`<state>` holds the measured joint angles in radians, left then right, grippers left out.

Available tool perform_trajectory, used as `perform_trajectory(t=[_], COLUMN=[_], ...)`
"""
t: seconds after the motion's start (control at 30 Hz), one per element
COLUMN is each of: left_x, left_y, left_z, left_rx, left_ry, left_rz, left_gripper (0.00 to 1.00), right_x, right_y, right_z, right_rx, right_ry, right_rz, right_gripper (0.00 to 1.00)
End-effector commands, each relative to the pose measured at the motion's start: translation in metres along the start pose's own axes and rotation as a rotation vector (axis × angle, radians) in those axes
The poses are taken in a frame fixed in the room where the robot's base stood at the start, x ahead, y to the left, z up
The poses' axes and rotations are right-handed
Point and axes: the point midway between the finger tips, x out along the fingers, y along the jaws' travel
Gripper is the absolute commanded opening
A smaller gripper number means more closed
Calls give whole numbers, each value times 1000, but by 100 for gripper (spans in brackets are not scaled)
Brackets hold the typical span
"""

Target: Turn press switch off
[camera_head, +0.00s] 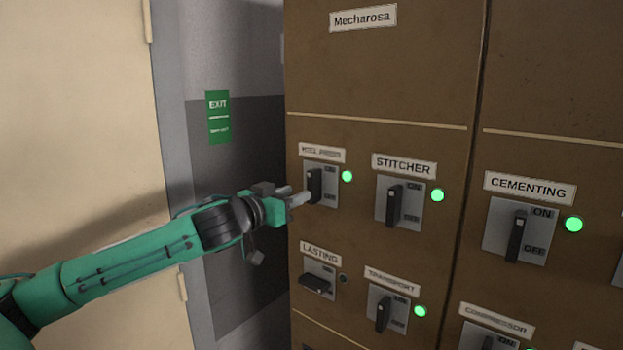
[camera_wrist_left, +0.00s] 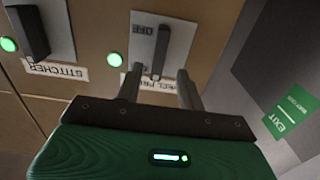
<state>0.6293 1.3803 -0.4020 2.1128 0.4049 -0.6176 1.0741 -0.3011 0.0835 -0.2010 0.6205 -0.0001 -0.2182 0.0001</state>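The press switch (camera_head: 314,186) is a black lever on a grey plate at the upper left of the brown cabinet, under a label (camera_head: 322,155) that is hard to read but ends in what looks like "PRESS". Its lever stands upright and the lamp (camera_head: 347,176) beside it glows green. My left gripper (camera_head: 300,199) reaches in from the left to the lever. In the left wrist view the lever (camera_wrist_left: 160,52) appears between the two spread fingers (camera_wrist_left: 158,88), upside down; I cannot tell whether they touch it. My right gripper is not in view.
The stitcher switch (camera_head: 394,205) is close on the right, with a green lamp. The lasting switch (camera_head: 317,283) below lies level, its lamp dark. Transport (camera_head: 383,314) and cementing (camera_head: 516,236) switches stand further right. A green exit sign (camera_head: 218,117) hangs on the wall at left.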

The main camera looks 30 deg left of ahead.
Motion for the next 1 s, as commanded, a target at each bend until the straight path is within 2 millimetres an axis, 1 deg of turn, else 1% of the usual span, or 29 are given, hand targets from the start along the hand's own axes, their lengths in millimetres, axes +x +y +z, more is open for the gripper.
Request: perform_trajectory(t=[0.03,0.2,0.4,0.5,0.67,0.9,0.93,1.0], left_x=[7,31,57,65,71,71,71,71], left_y=[1,1,1,1,1,1,1,1], left_z=[-5,-5,-4,-2,-1,0,0,0], left_rx=[-4,-3,-2,0,1,2,2,2], left_ry=[2,2,1,1,0,0,0,0], left_rz=[2,1,0,1,1,1,1,1], left_gripper=[38,38,38,38,38,38,34,20], right_x=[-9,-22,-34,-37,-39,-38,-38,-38], right_y=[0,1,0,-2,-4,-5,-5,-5], right_z=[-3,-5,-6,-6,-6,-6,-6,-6], right_rx=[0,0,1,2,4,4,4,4], right_ry=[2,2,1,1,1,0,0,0], right_rz=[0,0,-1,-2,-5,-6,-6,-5], right_gripper=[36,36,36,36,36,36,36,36])
